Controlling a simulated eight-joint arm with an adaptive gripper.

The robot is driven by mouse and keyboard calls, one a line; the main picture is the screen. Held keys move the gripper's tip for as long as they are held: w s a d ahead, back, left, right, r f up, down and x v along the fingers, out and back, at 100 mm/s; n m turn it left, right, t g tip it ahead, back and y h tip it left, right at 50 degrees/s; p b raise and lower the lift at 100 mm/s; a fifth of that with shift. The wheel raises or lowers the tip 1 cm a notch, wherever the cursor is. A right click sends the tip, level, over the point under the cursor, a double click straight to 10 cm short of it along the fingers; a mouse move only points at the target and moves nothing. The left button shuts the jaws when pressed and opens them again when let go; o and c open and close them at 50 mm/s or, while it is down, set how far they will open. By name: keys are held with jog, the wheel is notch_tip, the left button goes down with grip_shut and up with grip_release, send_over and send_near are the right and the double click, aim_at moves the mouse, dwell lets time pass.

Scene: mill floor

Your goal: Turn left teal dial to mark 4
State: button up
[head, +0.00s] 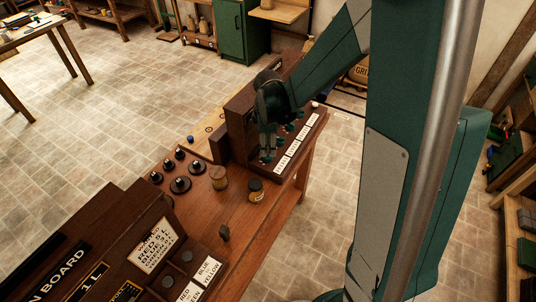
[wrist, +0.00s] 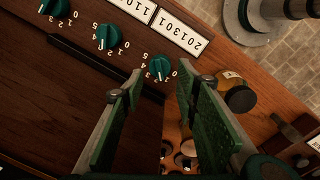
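The left teal dial (wrist: 160,67) shows in the wrist view on a brown panel, with numbers from 0 to 5 around it. Its pale pointer line points down in that picture, near the 2 and 3; I cannot tell the exact mark. My gripper (wrist: 162,88) is open, with one green-padded finger on each side of this dial and apart from it. Two more teal dials, a middle one (wrist: 108,36) and a farther one (wrist: 55,7), sit up and left of it. In the head view my gripper (head: 267,153) is over the near end of the dial panel (head: 303,133), partly hiding the dials.
White number labels (wrist: 180,32) run beside the dials. A dark-lidded jar (head: 255,191) and a wooden-coloured pot (head: 218,178) stand on the bench left of the panel. Several black knobs (head: 180,185) and a sign board (head: 157,247) are farther left. Bare bench top lies around the jar.

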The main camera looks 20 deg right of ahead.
aim_at(268, 154)
jog(key=shift+w+f, duration=0.2)
jog(key=shift+f, duration=2.7)
jog(key=c, duration=0.6)
